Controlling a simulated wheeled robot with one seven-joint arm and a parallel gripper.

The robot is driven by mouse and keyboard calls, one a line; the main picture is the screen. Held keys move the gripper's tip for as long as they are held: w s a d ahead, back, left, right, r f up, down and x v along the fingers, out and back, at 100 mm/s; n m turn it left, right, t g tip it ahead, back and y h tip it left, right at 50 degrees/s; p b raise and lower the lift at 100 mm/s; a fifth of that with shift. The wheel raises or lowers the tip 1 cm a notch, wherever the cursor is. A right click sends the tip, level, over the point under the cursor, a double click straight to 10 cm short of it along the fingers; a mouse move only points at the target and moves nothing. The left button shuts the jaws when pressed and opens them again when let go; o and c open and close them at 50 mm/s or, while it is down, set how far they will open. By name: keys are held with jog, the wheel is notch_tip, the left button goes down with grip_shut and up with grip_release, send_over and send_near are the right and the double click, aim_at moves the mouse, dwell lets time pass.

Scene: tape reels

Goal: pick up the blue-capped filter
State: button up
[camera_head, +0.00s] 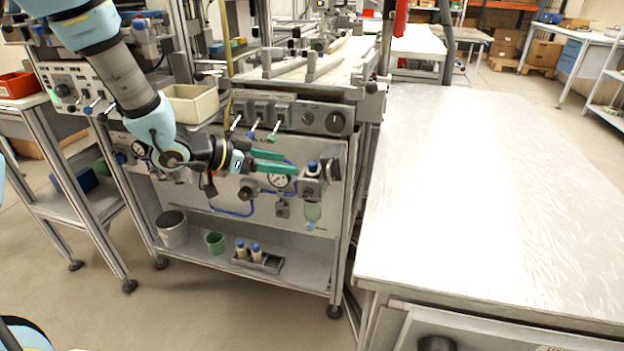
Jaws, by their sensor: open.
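A filter unit with a blue cap (313,166) and a clear greenish bowl (313,212) is at the right end of the panel on the machine frame. My gripper (291,163) reaches in from the left with its two green fingers apart. The fingertips point right at the filter's upper part, just left of the blue cap; whether they touch it I cannot tell. Nothing shows between the fingers. Two small pale bottles with blue caps (241,249) (256,252) stand in a grey tray on the lower shelf.
A round pressure gauge (279,181) and blue hoses lie close below my fingers. Levers and knobs (336,122) sit above. A grey bucket (173,230) and a green cup (215,243) stand on the lower shelf. A bare metal table (480,190) is at the right.

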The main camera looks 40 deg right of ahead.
aim_at(313, 177)
jog(key=shift+r+p+x, duration=0.1)
jog(key=shift+p+x, duration=0.1)
jog(key=shift+x, duration=1.6)
jog(key=shift+r+p+x, duration=0.15)
jog(key=shift+x, duration=1.6)
jog(key=shift+c, duration=0.2)
grip_shut()
